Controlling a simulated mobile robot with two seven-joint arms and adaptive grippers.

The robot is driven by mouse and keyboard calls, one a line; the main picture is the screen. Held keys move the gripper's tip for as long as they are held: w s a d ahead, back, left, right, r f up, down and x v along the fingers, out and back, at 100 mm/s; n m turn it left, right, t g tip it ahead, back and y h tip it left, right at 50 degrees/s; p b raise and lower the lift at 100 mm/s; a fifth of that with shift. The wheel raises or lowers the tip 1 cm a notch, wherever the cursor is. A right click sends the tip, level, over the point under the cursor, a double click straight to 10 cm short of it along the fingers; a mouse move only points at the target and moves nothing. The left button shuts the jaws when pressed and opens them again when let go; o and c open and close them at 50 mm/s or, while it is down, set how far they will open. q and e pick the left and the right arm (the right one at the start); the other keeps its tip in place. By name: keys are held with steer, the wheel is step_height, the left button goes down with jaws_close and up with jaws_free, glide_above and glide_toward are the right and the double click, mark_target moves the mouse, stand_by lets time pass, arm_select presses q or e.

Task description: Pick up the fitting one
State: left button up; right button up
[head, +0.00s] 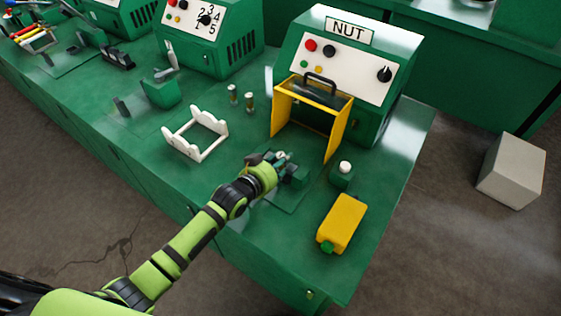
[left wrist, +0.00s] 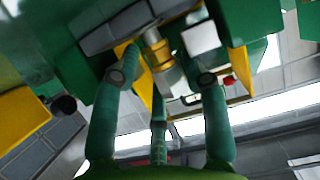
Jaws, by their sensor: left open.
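Two small brass-and-pale cylindrical fittings, a left one (head: 232,94) and a right one (head: 249,103), stand upright on the green bench. My left gripper (head: 285,166) is over the bench's front part, before the NUT machine (head: 340,62) and apart from those two. In the left wrist view its fingers (left wrist: 164,76) are spread. A brass-and-silver fitting (left wrist: 158,53) shows between and beyond the fingertips; contact cannot be told. In the head view the gripper largely hides what is there. My right gripper is not in view.
An open yellow guard (head: 338,128) stands before the machine. A white rack (head: 208,143) is left of my gripper. A grey box (head: 512,170) is on the floor.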

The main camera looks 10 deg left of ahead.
arm_select(q)
jaws_close()
